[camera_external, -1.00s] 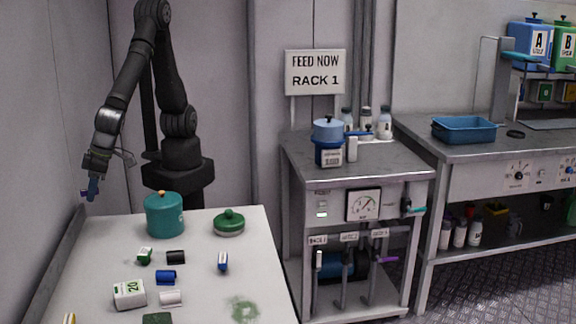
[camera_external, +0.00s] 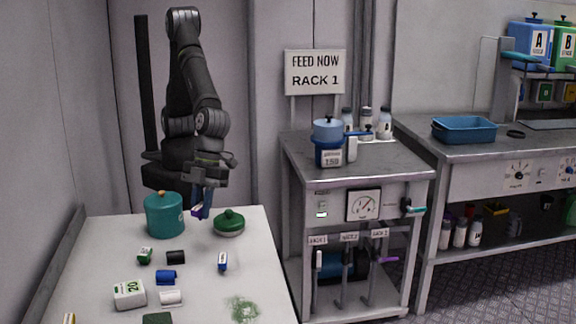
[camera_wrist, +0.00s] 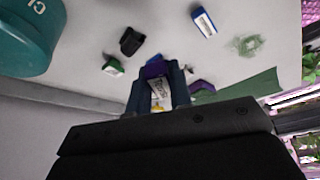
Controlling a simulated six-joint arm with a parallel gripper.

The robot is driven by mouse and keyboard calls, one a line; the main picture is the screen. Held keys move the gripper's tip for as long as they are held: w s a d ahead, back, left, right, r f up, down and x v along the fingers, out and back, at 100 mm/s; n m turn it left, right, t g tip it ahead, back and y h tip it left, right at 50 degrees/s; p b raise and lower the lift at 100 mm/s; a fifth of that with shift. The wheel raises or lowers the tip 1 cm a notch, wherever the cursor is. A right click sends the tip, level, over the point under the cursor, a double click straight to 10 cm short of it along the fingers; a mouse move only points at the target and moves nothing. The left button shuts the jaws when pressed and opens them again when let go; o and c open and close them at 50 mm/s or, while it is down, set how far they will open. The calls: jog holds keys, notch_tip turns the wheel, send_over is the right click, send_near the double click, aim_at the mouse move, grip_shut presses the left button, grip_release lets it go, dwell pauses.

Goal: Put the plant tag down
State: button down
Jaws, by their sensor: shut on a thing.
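The plant tag, purple with a white lettered label (camera_wrist: 158,88), is between the fingers of my gripper (camera_wrist: 156,80) in the wrist view. In the external view my gripper (camera_external: 204,208) hangs over the back of the white table, between the teal canister and the green lid. The purple of the tag (camera_external: 197,211) shows at its fingertips. The gripper is shut on the tag, above the table surface (camera_external: 200,285). The lettering is too small to read.
A blue-white piece (camera_external: 222,262) and a green smear (camera_external: 242,309) are at right.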

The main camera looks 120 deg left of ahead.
jog(key=w+a+n+t+y, duration=0.1)
jog(key=w+a+n, duration=0.3)
jog(key=w+a, duration=0.75)
jog(key=w+a+n+t, duration=0.1)
jog(key=w+a+n, duration=0.2)
jog(key=w+a, duration=0.85)
jog(key=a+f+n+t+y, duration=0.15)
jog(key=a+n, duration=0.45)
jog(key=a, duration=2.4)
jog(key=n+g+y, duration=0.1)
jog(key=n+y, duration=0.4)
jog(key=n, duration=0.7)
send_over(370, 147)
jog(key=d, duration=0.1)
jog(key=f, duration=0.7)
jog(key=shift+s+d+f, duration=0.2)
jog(key=shift+s+f, duration=0.05)
jog(key=shift+s, duration=0.15)
jog(key=shift+f, duration=2)
